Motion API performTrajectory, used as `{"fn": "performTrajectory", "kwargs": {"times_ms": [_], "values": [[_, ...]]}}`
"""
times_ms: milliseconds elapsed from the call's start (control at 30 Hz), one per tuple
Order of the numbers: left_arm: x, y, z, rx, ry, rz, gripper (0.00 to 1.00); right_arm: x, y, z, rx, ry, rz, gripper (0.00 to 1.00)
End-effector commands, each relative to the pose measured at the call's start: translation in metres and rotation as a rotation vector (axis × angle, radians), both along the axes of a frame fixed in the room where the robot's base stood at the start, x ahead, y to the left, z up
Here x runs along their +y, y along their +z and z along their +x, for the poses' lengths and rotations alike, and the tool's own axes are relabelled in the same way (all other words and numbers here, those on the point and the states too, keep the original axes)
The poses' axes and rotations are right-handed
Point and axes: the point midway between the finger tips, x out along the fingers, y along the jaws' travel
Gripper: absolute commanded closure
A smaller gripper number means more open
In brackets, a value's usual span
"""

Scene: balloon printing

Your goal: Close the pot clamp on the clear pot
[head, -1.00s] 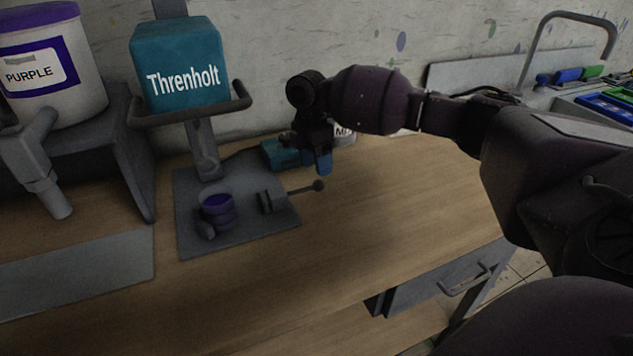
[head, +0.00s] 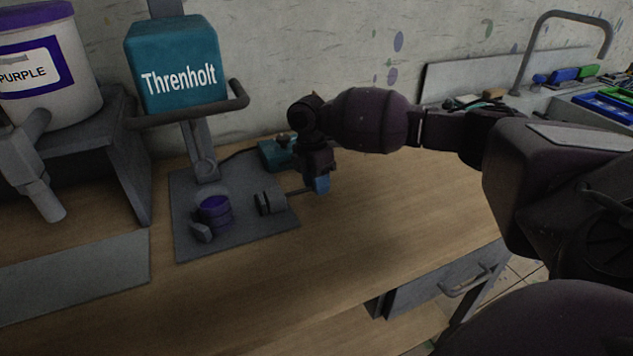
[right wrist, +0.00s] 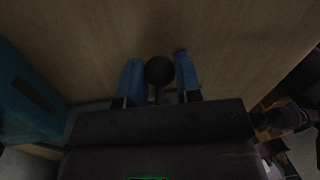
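The pot (head: 215,211), a small cup with purple inside, sits on the grey base plate of the Threnholt machine in the head view. The clamp (head: 268,203) stands just right of the pot, with a gap visible between them. Its thin lever (head: 298,191) points right towards my right gripper (head: 320,185), which hides the knob. In the right wrist view the lever's dark round knob (right wrist: 160,70) lies between the two blue fingers of my right gripper (right wrist: 160,80). The fingers are apart, with narrow gaps beside the knob. My left gripper is not in view.
The teal Threnholt box (head: 175,65) stands above the base plate (head: 190,245). A teal device (head: 276,153) lies behind the clamp. A purple-labelled tub (head: 45,75) is on a stand at left. The wooden table (head: 390,220) is clear at the front right.

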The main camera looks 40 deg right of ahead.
Motion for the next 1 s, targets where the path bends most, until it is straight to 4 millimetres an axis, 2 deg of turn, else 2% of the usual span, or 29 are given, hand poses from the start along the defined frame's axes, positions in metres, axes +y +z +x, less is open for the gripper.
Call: {"fn": "performTrajectory", "kwargs": {"times_ms": [33, 133, 333, 633, 1000], "values": [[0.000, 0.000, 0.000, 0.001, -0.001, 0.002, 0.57, 0.000, 0.000, 0.000, 0.001, 0.000, 0.000, 0.87], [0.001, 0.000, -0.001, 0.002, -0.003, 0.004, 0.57, 0.000, 0.000, 0.000, 0.001, 0.000, 0.000, 1.00], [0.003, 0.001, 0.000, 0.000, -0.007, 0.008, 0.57, 0.005, 0.001, 0.001, 0.000, 0.002, 0.002, 1.00], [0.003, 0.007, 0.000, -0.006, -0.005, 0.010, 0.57, 0.044, 0.002, 0.011, -0.001, 0.001, 0.003, 1.00], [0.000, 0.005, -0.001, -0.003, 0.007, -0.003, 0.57, 0.049, 0.000, 0.012, 0.000, 0.000, 0.000, 1.00]]}}
